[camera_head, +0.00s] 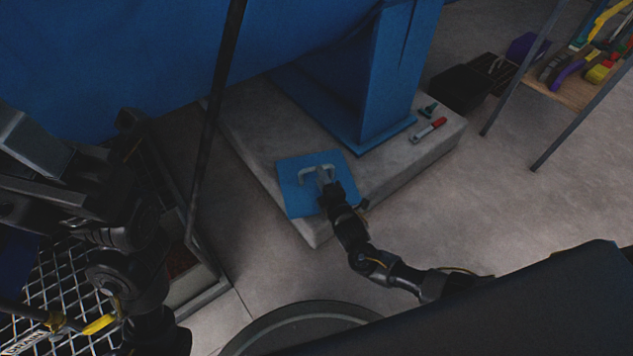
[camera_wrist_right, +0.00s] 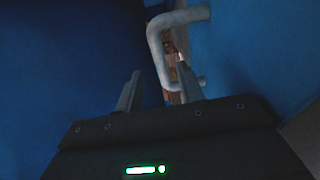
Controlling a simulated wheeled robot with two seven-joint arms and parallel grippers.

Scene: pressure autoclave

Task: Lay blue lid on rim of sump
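The blue lid (camera_head: 297,200) lies flat on a pale concrete plinth (camera_head: 385,170), near its front corner. A grey bow handle (camera_head: 309,169) stands up from the lid; it also shows in the right wrist view (camera_wrist_right: 156,48). My right gripper (camera_head: 323,177) is over the lid at the handle. Its fingers are apart in the right wrist view, with part of the handle showing between and beyond the tips; contact is not clear. A rectangular pit with a pale rim (camera_head: 206,291), apparently the sump, is at the left, partly hidden by my left arm. My left gripper cannot be made out.
A large blue support (camera_head: 372,75) stands on the plinth behind the lid. A dark pole (camera_head: 212,130) rises between pit and plinth. A metal grating (camera_head: 45,285) is at lower left. Tool shelves stand upper right.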

